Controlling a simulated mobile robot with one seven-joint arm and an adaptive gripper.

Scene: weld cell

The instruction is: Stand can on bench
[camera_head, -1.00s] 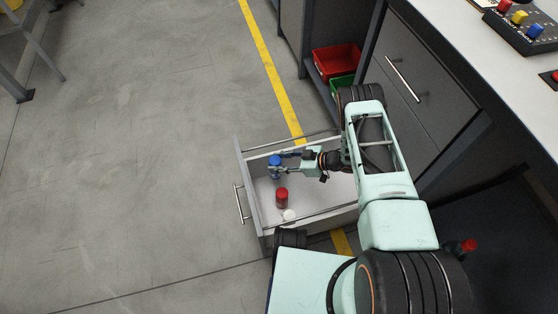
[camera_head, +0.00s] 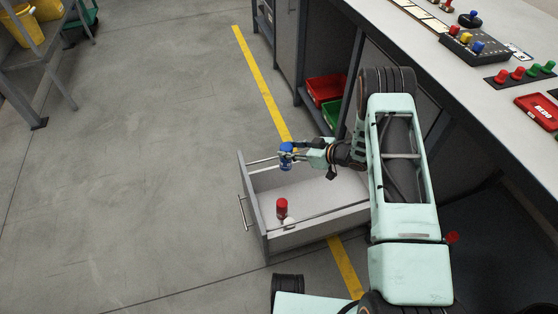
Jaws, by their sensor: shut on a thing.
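A blue can (camera_head: 286,158) is held in my gripper (camera_head: 293,155), which is shut on it. The can looks upright and shows above the far left part of the open drawer (camera_head: 290,240); its exact height is hard to tell. The bench (camera_head: 425,62) has a pale top and runs along the right side, its surface higher than the drawer. My arm covers part of the bench front and the drawer's right end.
A red can (camera_head: 281,208) stands in the drawer with a white round thing (camera_head: 289,222) beside it. The bench top carries a button box (camera_head: 478,46), several red and green knobs and a red tray (camera_head: 541,110). Red (camera_head: 326,88) and green bins sit below.

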